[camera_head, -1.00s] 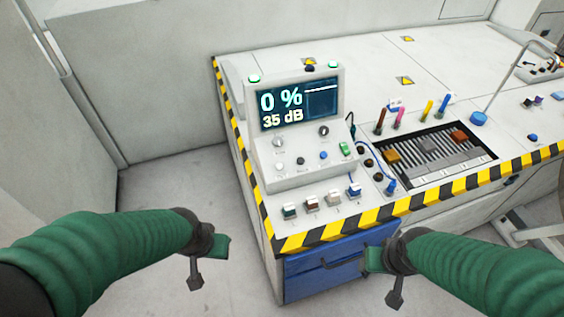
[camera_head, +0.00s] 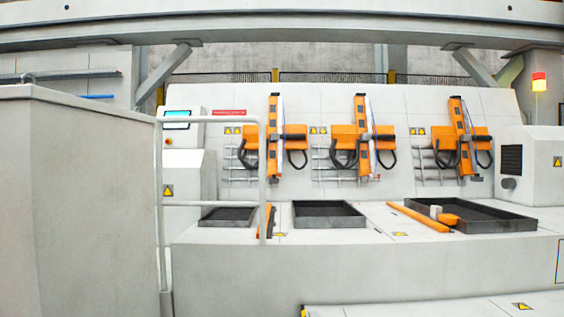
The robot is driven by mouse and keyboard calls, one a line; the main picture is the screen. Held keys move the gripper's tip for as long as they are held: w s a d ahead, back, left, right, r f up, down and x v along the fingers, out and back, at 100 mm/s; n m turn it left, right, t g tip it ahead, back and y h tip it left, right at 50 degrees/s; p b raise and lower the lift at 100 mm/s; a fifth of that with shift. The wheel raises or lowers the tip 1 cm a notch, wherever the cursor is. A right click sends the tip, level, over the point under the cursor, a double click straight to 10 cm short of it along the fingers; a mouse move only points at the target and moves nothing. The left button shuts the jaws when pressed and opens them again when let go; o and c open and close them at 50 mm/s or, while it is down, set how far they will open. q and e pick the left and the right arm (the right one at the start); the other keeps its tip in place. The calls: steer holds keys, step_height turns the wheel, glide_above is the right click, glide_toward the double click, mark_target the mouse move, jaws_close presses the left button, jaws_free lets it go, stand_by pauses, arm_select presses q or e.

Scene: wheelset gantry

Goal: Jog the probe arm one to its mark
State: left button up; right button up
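Three orange probe arms stand against the white back panel of the gantry: a left one (camera_head: 273,135), a middle one (camera_head: 363,135) and a right one (camera_head: 465,135). Each is an upright orange bar on an orange cross block with black hoses at its sides. I cannot tell which is arm one, and I cannot make out its mark. A white handrail stands in front of the left arm's side. Neither of my grippers is in view.
A white railing (camera_head: 161,210) and a large grey cabinet (camera_head: 75,190) stand near on the left. Black trays (camera_head: 328,226) lie on the white bench, with an orange bar (camera_head: 418,217) beside the right one. A small screen (camera_head: 177,120) is at the left. A stack light (camera_head: 539,83) glows at right.

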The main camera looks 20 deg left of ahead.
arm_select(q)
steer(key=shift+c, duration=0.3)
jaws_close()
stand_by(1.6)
